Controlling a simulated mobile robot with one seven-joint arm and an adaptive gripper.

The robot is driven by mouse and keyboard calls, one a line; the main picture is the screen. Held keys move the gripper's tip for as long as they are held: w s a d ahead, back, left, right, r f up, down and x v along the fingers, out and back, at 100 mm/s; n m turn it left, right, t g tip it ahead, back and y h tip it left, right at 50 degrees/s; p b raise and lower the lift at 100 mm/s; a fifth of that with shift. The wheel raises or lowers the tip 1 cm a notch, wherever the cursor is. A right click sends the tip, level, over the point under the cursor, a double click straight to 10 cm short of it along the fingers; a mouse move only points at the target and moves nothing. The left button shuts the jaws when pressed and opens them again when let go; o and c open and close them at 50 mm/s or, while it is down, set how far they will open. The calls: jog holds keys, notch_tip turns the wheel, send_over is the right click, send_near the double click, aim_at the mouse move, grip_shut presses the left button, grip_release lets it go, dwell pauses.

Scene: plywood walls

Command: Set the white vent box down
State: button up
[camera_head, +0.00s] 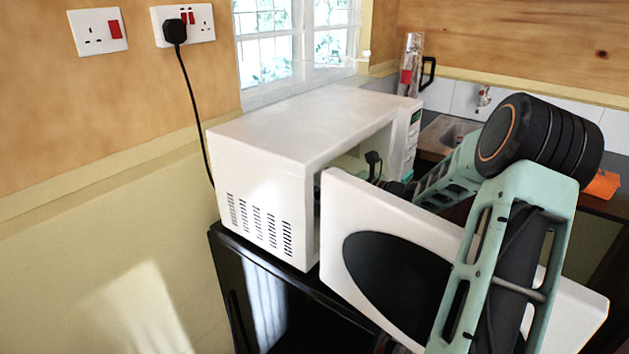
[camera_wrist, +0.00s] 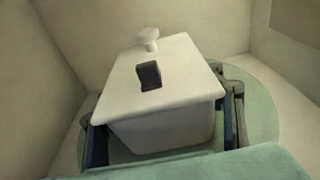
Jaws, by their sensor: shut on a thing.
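The white vent box (camera_wrist: 165,82) fills the middle of the wrist view. It has a flat lid with a dark vent piece and a small white knob at its far end. My gripper (camera_wrist: 163,118) is shut on it, with one dark finger against each side. The box is inside the white microwave (camera_head: 290,140), over a pale green round plate (camera_wrist: 262,133). I cannot tell whether its base touches the plate. In the head view my arm reaches into the microwave, and the box is mostly hidden there.
The microwave's inner walls (camera_wrist: 55,80) are close around the box. The microwave stands on a black cabinet (camera_head: 245,270). A clear jug (camera_head: 411,65) and an orange object (camera_head: 602,184) are behind and right.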

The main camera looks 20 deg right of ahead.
jog(key=o, duration=1.4)
jog(key=shift+r, duration=0.2)
jog(key=v, duration=1.2)
jog(key=shift+f+p, duration=0.1)
jog(key=shift+p, duration=0.25)
